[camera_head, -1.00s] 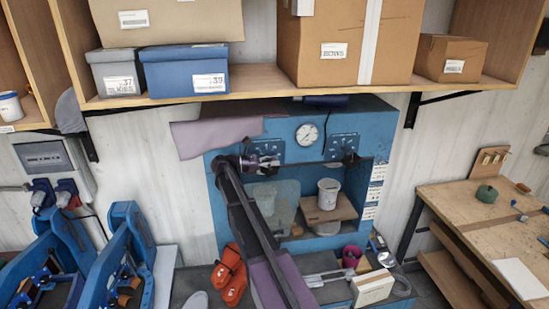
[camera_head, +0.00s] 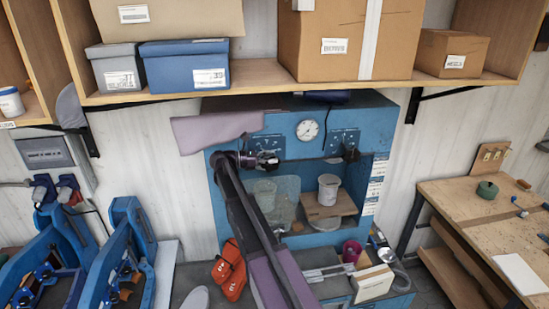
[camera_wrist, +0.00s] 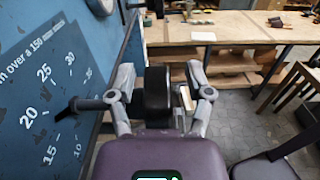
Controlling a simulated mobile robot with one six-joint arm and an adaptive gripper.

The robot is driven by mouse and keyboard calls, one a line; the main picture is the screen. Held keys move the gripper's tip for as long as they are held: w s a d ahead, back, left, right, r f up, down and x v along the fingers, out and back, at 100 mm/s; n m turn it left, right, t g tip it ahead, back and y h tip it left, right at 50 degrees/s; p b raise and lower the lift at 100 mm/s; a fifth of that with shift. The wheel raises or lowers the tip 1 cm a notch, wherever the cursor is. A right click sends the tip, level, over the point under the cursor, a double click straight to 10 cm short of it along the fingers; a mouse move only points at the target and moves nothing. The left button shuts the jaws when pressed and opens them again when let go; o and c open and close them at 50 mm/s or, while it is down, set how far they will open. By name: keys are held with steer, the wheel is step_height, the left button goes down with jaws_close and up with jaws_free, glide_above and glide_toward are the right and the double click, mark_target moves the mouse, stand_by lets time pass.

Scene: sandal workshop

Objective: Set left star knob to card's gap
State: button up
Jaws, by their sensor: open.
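My gripper (camera_head: 268,161) is at the left control panel (camera_head: 266,143) on the blue machine, and the arm hides part of that panel. In the wrist view, the two fingers of my gripper (camera_wrist: 161,93) are apart, one on each side of a thick black knob-like part (camera_wrist: 157,90). I cannot tell whether they touch it. The blue dial plate (camera_wrist: 45,95) on the left carries white numbers including 15, 20, 25 and 30. A dark rod with a black tip (camera_wrist: 78,105) lies near the 15. The knob's star shape is not clear. I cannot make out a card's gap.
The right control panel (camera_head: 344,141) and a round gauge (camera_head: 308,130) are on the same machine. A white bucket (camera_head: 328,188) stands on a board in its opening. A mauve sheet (camera_head: 215,128) hangs at the upper left. A shelf (camera_head: 270,78) with boxes is above; a workbench (camera_head: 462,207) is right.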

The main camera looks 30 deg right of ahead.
steer(key=v, duration=1.1)
steer(key=shift+a, duration=0.15)
steer(key=shift+f, duration=0.15)
steer(key=f+h+b, duration=0.1)
steer(key=b, duration=0.3)
steer(key=a+f+h+b, duration=0.1)
steer(key=f+b, duration=0.1)
steer(key=b, duration=0.2)
steer(key=w+a+f+g+h+b, duration=0.1)
steer(key=f+h+b, duration=0.1)
steer(key=b, duration=0.2)
steer(key=shift+a+f+b, duration=0.1)
steer(key=shift+b, duration=0.2)
